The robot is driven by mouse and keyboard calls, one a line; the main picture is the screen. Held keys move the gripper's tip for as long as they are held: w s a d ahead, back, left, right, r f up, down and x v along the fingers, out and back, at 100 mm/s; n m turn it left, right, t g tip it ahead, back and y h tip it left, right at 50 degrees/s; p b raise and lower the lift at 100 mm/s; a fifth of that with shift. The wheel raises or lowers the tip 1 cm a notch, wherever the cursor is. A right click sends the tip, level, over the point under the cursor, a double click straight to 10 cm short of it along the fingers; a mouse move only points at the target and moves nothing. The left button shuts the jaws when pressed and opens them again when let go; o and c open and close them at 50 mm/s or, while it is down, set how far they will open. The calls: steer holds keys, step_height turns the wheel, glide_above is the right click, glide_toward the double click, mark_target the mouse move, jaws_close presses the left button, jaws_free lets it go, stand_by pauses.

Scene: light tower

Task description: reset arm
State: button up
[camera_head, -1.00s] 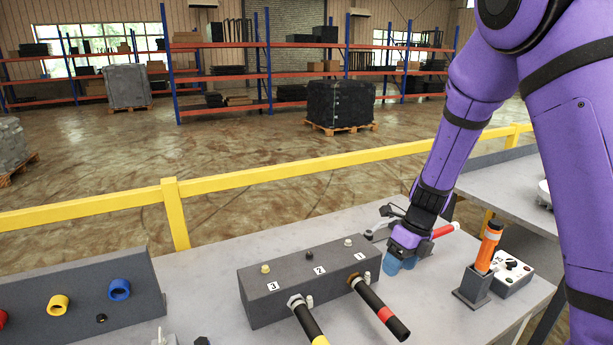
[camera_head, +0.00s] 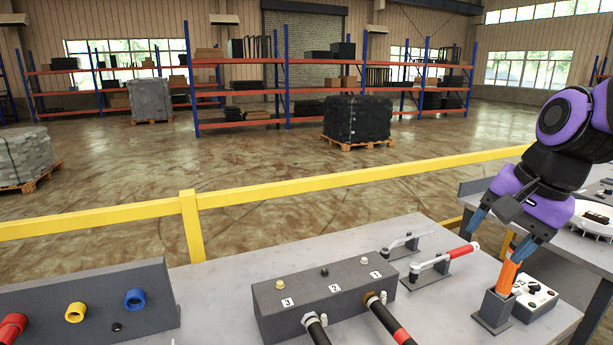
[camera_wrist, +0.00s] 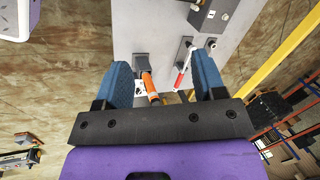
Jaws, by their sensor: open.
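My gripper (camera_head: 498,238) is open, its two blue fingers pointing down at the right of the head view. It is just above or at the top of an orange-handled tool (camera_head: 508,276), which stands in a dark holder (camera_head: 493,312). One finger partly hides the tool's top. In the wrist view, the open fingers (camera_wrist: 163,85) are spread wide and the orange tool (camera_wrist: 149,86) shows between them in the picture; nothing is gripped. I cannot tell whether the fingers touch it.
A red-handled lever clamp (camera_head: 450,256) and another clamp (camera_head: 403,243) are left of the holder. A white box with a black knob (camera_head: 534,296) is right of it. A grey numbered block (camera_head: 325,295) and a socket panel (camera_head: 95,310) stand farther left. A yellow rail (camera_head: 330,178) runs behind.

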steer(key=s+d+r+n+t+h, duration=0.2)
steer(key=s+r+n, duration=0.2)
steer(key=s+n, duration=0.5)
steer(key=shift+s, duration=0.3)
steer(key=shift+d+r, duration=0.1)
steer(key=shift+c, duration=0.3)
stand_by(2.1)
